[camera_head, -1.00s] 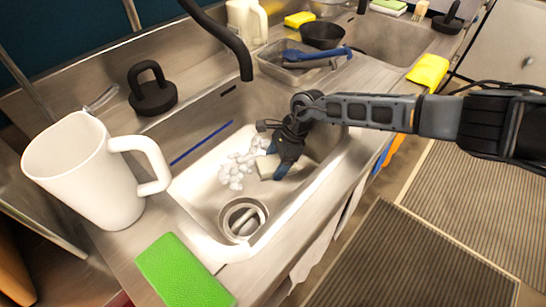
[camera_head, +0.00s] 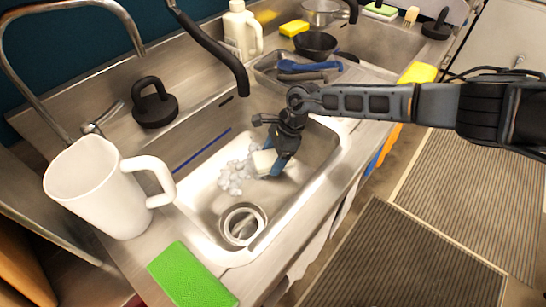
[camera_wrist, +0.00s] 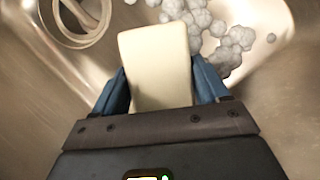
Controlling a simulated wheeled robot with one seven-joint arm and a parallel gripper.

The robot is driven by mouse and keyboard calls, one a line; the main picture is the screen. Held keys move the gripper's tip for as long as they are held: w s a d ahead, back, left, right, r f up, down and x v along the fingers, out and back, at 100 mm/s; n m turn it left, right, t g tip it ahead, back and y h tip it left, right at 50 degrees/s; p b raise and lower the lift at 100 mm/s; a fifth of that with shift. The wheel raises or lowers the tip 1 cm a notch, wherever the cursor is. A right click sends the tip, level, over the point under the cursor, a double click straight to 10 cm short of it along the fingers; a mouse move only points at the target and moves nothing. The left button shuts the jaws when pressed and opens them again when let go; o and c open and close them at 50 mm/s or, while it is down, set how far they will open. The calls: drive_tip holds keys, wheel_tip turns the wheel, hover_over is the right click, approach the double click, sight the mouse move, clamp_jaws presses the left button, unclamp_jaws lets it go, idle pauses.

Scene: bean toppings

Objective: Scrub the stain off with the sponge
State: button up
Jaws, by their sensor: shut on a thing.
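My gripper (camera_head: 276,163) reaches down into the near metal sink (camera_head: 212,208). It is shut on a cream-white sponge (camera_head: 263,161), with one blue finger on each side. In the wrist view the sponge (camera_wrist: 157,62) stands out between the fingers of my gripper (camera_wrist: 162,84). A cluster of pale grey foam-like lumps (camera_head: 236,175) lies in the sink beside the sponge, and these lumps (camera_wrist: 228,42) also show close by in the wrist view. I cannot make out a separate stain; the sponge, lumps or gripper may cover it. Contact between sponge and sink floor is unclear.
The round drain (camera_head: 242,225) is near the sink's front. A white mug (camera_head: 97,188) and a green sponge (camera_head: 188,277) stand on the counter at left and front. A black faucet (camera_head: 212,46) hangs over the sink's back edge. A black pan (camera_head: 316,45) sits behind.

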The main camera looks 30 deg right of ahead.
drive_tip(key=shift+r+p, duration=1.05)
drive_tip(key=shift+r, duration=0.4)
